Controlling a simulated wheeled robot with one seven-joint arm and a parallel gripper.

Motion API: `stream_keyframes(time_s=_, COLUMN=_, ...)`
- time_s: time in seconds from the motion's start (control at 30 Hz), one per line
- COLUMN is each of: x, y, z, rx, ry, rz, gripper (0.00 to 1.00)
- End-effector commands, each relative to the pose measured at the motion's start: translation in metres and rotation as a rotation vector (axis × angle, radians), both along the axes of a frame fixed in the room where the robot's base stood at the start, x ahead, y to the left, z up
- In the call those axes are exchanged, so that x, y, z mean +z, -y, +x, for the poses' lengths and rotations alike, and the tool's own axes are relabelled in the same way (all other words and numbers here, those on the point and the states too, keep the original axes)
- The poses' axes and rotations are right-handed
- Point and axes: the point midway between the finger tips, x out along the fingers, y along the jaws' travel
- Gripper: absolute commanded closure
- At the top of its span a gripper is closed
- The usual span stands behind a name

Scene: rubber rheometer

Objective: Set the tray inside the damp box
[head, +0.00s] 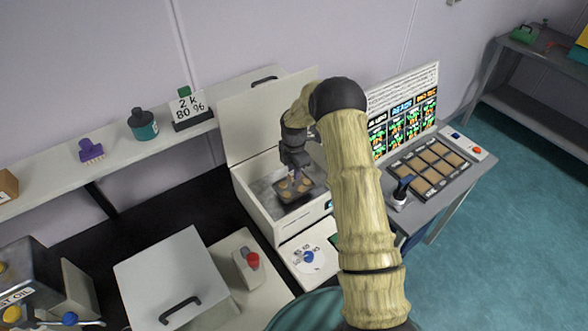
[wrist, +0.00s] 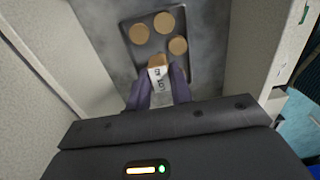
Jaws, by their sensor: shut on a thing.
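The small grey tray (head: 281,197) carries several round tan discs and lies in or just above the floor of the open damp box (head: 260,205). It also shows in the wrist view (wrist: 195,62), between the box walls. My gripper (head: 297,174) reaches down into the box. In the wrist view my gripper's purple fingers (wrist: 158,88) are shut on the tray's near edge, at a white label tab (wrist: 159,84). One disc is partly hidden by the tab. I cannot tell whether the tray touches the box floor.
The box's raised lid (head: 265,115) stands behind it. A panel with a blue knob (head: 308,257) is in front. A closed white lid with a dark handle (head: 172,280) is at lower left, beside a red button (head: 253,260). A bench with tan squares (head: 432,165) is at right.

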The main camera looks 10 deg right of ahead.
Motion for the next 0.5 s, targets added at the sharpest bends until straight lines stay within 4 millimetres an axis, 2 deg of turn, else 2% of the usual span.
stream_keyframes(time_s=0.5, x=-0.022, y=0.0, z=0.001, rx=0.0, ry=0.002, rz=0.0, gripper=1.0)
